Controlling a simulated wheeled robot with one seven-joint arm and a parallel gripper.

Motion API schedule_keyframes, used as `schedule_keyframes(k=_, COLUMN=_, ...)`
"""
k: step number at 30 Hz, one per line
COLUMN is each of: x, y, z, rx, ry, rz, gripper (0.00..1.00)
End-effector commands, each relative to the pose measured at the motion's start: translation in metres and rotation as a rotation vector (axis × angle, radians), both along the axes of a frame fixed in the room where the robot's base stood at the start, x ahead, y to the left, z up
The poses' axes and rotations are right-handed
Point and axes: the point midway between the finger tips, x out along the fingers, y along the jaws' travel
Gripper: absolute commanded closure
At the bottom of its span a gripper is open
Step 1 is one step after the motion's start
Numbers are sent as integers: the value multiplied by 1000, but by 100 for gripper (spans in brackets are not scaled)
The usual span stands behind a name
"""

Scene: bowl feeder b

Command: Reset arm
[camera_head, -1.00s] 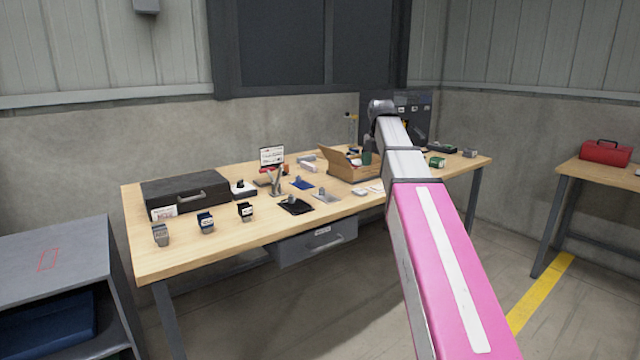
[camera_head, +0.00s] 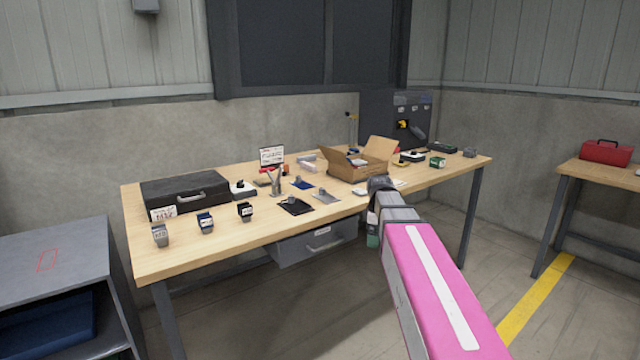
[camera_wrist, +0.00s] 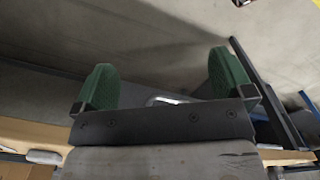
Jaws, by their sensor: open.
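My gripper shows in the wrist view (camera_wrist: 163,88) with its two green finger pads wide apart and nothing between them. In the head view, the arm reaches to the front edge of the wooden workbench (camera_head: 285,228), and a small green part of my gripper (camera_head: 373,240) shows below the arm's end, in front of the bench. The rest of the gripper is hidden behind the arm there.
On the bench are an open cardboard box (camera_head: 355,172), a black case (camera_head: 185,193), several small labelled blocks and a pen holder (camera_head: 276,183). A grey drawer (camera_head: 315,243) hangs below. A grey shelf (camera_head: 60,245) stands left; a red toolbox (camera_head: 605,152) sits on a right-hand table.

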Motion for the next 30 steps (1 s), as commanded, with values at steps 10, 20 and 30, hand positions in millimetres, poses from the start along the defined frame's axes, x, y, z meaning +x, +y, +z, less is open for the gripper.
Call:
schedule_keyframes(k=10, x=-71, y=0, z=-113, rx=0, ry=5, rz=-565, gripper=1)
schedule_keyframes(k=20, x=-137, y=0, z=-189, rx=2, ry=2, rz=-1054, gripper=1)
schedule_keyframes(k=30, x=-155, y=0, z=-208, rx=5, ry=-2, rz=-1213, gripper=1)
